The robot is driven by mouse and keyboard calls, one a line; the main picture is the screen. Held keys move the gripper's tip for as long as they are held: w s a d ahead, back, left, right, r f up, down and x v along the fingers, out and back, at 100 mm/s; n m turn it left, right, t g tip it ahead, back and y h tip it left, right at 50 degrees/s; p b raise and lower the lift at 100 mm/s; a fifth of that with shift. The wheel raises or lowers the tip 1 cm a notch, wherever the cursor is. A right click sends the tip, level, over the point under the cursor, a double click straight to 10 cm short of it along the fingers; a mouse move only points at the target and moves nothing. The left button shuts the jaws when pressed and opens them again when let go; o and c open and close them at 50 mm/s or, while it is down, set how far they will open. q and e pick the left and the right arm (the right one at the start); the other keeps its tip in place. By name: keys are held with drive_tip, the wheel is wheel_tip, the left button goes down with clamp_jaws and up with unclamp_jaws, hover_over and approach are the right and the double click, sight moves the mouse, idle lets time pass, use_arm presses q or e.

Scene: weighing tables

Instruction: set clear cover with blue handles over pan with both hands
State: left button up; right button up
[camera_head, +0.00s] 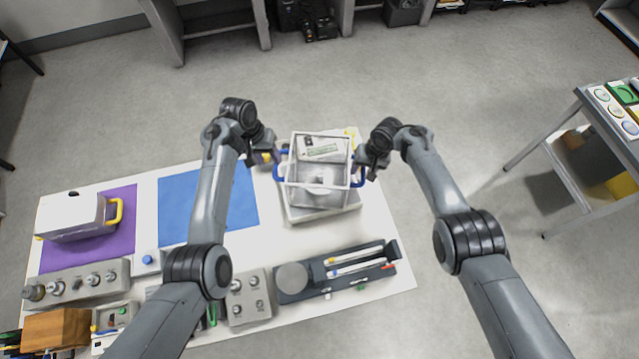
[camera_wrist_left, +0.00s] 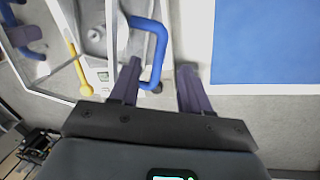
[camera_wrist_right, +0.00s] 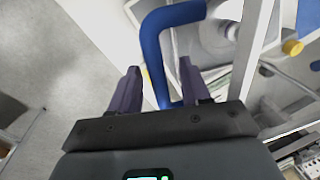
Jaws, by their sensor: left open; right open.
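The clear cover (camera_head: 292,150) with white edges and blue handles stands upright over the white balance (camera_head: 330,212) in the head view. The pale pan (camera_head: 318,188) shows through its wall; I cannot tell whether the cover's lower rim touches the balance. My left gripper (camera_head: 270,158) is open, with the left blue handle (camera_wrist_left: 160,50) between its fingers (camera_wrist_left: 160,80). My right gripper (camera_head: 364,166) is open, with the right blue handle (camera_wrist_right: 150,48) between its fingers (camera_wrist_right: 162,80). Neither gripper is closed on its handle.
A blue mat (camera_head: 205,205) lies left of the balance. A purple mat (camera_head: 112,250) carries a white box with a yellow handle (camera_head: 117,211). A tray with rods (camera_head: 340,275) and a knobbed block (camera_head: 248,300) are in front. A side table (camera_head: 570,110) stands at right.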

drive_tip(key=shift+r, duration=0.15)
use_arm(q)
drive_tip(key=r, duration=0.2)
drive_tip(key=a+r, duration=0.1)
drive_tip(key=r, duration=0.1)
drive_tip(key=shift+r, duration=0.3)
use_arm(e)
wheel_tip(320, 180, up, 11)
drive_tip(key=d, duration=0.2)
drive_tip(key=shift+d+r, duration=0.2)
drive_tip(key=shift+s, duration=0.1)
